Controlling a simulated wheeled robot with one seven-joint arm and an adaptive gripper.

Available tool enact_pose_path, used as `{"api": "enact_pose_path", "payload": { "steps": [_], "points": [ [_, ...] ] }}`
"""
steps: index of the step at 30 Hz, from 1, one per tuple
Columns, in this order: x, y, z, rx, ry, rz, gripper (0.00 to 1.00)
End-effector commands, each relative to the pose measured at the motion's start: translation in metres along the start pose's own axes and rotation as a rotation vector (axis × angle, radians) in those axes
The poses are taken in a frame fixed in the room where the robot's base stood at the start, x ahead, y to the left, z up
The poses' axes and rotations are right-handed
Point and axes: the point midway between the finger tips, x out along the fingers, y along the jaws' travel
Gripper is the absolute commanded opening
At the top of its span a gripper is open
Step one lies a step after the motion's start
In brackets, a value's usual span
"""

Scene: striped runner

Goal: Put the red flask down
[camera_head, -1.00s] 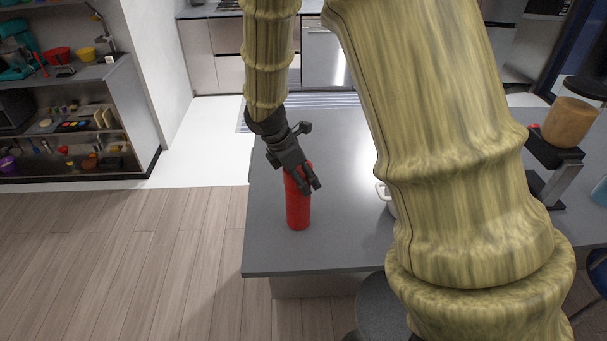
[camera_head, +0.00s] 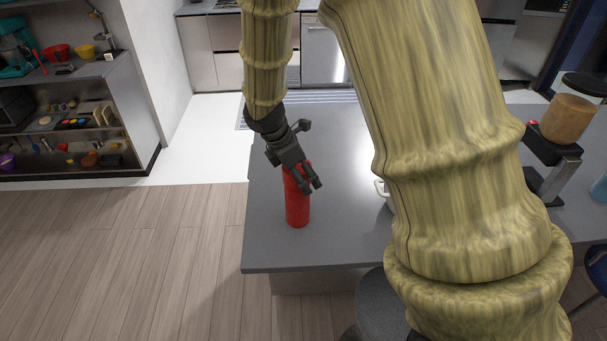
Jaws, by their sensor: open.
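The red flask (camera_head: 297,208) stands upright on the grey counter (camera_head: 345,235), near its left front corner. My gripper (camera_head: 309,187) is at the flask's upper part, coming down from behind it. Its dark fingers are open around or just in front of the flask's top. The fingers and palm hide part of the flask's upper end, and I cannot tell whether a finger still touches it.
A white pot (camera_head: 383,191) is partly hidden behind my arm, right of the flask. A coffee grinder or similar device (camera_head: 555,150) stands at the right. A dark stool (camera_head: 378,300) is at the counter's front. The counter around the flask is clear.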

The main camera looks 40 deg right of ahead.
Motion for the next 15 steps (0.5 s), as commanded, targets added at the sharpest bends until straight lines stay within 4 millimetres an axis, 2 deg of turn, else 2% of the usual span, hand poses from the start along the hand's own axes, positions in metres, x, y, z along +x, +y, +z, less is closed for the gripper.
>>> {"api": "enact_pose_path", "payload": {
  "steps": [5, 15],
  "points": [
    [-0.015, 0.001, -0.001, 0.002, 0.002, 0.003, 0.86],
    [-0.061, 0.001, -0.001, 0.002, 0.001, 0.004, 0.86]
  ]
}}
